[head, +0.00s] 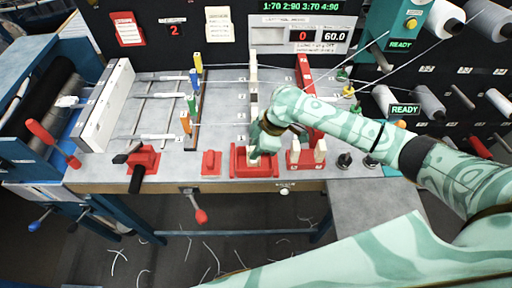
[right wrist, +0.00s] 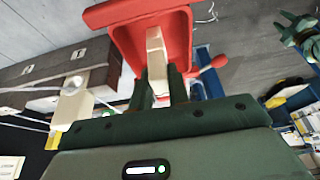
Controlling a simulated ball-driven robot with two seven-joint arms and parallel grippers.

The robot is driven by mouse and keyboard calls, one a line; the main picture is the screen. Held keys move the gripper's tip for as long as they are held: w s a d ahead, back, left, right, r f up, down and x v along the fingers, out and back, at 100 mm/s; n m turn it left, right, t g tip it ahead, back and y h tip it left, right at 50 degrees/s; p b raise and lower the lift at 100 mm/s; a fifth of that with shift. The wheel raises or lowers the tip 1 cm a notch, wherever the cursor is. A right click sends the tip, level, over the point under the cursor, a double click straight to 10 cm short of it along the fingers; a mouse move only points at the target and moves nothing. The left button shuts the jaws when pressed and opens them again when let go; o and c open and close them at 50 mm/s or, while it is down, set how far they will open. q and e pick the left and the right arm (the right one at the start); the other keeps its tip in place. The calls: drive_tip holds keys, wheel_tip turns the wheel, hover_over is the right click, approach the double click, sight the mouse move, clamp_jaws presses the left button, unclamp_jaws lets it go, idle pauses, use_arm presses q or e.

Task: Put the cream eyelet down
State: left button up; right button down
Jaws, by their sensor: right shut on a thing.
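The cream eyelet (right wrist: 156,45) is a pale upright block held between the dark fingers of my right gripper (right wrist: 162,88). In the head view my right gripper (head: 262,146) points down over a red tray (head: 238,173) at the table's front edge. The lower end of the eyelet (head: 254,160) shows below the fingers, within the tray's outline. I cannot tell whether it touches the tray floor. The red tray also shows behind the eyelet in the right wrist view (right wrist: 122,14). My left gripper is not in view.
A tall red plate (head: 305,85) and cream blocks (head: 320,150) stand just right of the tray. A cream post (head: 253,75) stands behind it. A small red block (head: 211,163) and a red holder with a black handle (head: 142,160) are to the left. Threads cross the table.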

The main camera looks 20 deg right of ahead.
drive_tip(key=shift+f, duration=0.1)
drive_tip(key=c, duration=1.3)
unclamp_jaws()
drive_tip(key=shift+c, duration=0.2)
drive_tip(key=p+v, duration=0.2)
drive_tip(key=v, duration=1)
drive_tip(key=shift+p, duration=0.3)
